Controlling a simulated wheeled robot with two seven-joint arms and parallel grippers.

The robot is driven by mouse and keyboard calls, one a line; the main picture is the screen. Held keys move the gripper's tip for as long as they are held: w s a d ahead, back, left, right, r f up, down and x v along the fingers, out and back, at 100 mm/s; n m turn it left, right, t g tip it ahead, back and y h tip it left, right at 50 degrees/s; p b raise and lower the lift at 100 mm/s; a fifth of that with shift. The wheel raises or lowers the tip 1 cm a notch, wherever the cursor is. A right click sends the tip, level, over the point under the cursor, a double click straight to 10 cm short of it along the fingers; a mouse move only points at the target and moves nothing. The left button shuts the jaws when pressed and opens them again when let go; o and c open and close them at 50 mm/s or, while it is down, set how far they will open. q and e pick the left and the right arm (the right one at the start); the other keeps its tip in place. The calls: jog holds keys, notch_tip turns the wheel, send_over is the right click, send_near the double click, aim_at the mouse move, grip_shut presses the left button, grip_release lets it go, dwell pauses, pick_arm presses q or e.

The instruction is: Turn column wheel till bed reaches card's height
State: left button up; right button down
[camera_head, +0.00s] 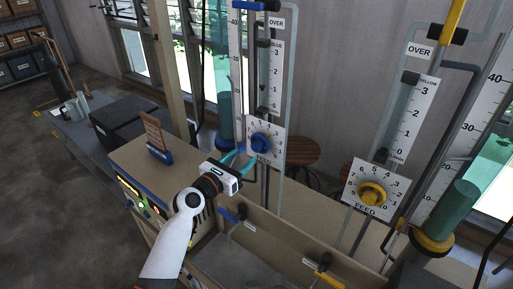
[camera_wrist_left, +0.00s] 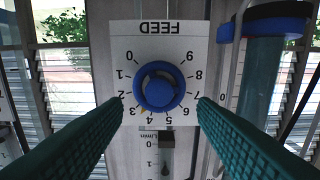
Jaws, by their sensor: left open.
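The blue column wheel (camera_head: 262,143) sits on a white FEED dial numbered 0 to 9; it also shows in the left wrist view (camera_wrist_left: 158,90). The blue column's teal bed (camera_head: 226,118) stands beside a height scale, partly hidden by the post. A brown card (camera_head: 154,131) stands in a blue holder on the bench; its writing is too small to read.
A second column at right has a yellow wheel (camera_head: 373,193), its own FEED dial and a teal bed (camera_head: 452,207). Blue (camera_head: 229,215) and yellow (camera_head: 322,268) handles are by the trough. Round stools (camera_head: 301,151) stand behind. A black box (camera_head: 123,120) is at left.

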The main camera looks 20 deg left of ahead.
aim_at(255, 145)
pick_arm(q)
jog(key=b+x, duration=0.2)
jog(key=x, duration=0.4)
jog(key=shift+f, duration=0.15)
jog(key=shift+w+r, duration=0.15)
jog(key=shift+r, duration=0.45)
jog(key=shift+c, duration=0.3)
jog(key=shift+d+r, duration=0.1)
jog(key=shift+d, duration=0.05)
grip_shut()
